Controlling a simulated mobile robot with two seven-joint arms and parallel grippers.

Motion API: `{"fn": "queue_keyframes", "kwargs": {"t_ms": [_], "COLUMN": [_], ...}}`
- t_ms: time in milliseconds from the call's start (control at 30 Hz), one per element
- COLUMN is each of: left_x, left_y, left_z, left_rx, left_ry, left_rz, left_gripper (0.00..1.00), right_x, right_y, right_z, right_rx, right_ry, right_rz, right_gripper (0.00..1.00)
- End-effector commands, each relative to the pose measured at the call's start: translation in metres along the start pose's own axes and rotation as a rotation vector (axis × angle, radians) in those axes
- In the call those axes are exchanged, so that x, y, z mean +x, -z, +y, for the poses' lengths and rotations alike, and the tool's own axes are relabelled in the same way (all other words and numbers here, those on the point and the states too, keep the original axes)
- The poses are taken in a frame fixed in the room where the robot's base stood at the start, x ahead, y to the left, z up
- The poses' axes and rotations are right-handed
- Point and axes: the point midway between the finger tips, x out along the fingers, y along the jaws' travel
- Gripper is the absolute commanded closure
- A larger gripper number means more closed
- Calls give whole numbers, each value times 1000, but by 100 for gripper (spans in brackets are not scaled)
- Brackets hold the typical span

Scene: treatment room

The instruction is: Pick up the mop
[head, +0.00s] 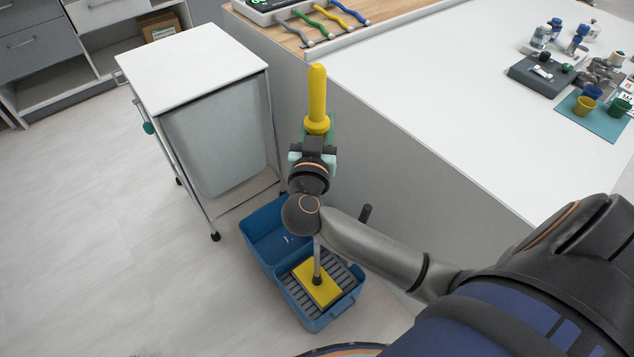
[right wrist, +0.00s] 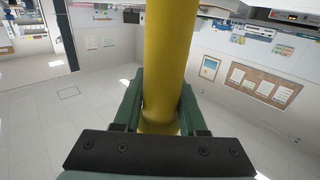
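The mop has a yellow handle grip (head: 317,92), a grey pole and a yellow rectangular head (head: 317,284). It stands roughly upright, its head over the slatted side of a blue two-part bucket (head: 262,222). I cannot tell whether the head rests on the slats. My right gripper (head: 317,132) is around the lower part of the yellow grip. In the right wrist view the grip (right wrist: 170,50) runs between the green fingers of this gripper (right wrist: 162,112), which close against its sides. My gripper and forearm hide much of the pole. My left gripper is out of view.
A white-topped cart (head: 195,65) on wheels stands left of the bucket. A large white-topped counter (head: 440,75) with bottles and cups is close on the right. Grey drawers (head: 28,42) are at the back left. The floor at left is clear.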

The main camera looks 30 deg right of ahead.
Motion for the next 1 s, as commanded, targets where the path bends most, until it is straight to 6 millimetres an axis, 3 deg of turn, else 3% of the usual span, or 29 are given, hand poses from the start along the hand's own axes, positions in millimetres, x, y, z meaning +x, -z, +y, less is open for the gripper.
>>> {"fn": "queue_keyframes", "kwargs": {"t_ms": [67, 333, 800, 1000], "left_x": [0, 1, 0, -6], "left_y": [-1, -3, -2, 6], "left_z": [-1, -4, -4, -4], "left_rx": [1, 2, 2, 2], "left_ry": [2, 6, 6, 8], "left_rz": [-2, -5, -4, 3], "left_gripper": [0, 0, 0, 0], "right_x": [0, 0, 0, 0], "right_y": [0, 0, 3, 28], "right_z": [0, 0, 0, 0], "right_rx": [0, 0, 3, 6], "right_ry": [0, 0, 0, 0], "right_rz": [0, 0, 4, 5], "right_gripper": [69, 100, 100, 100]}}
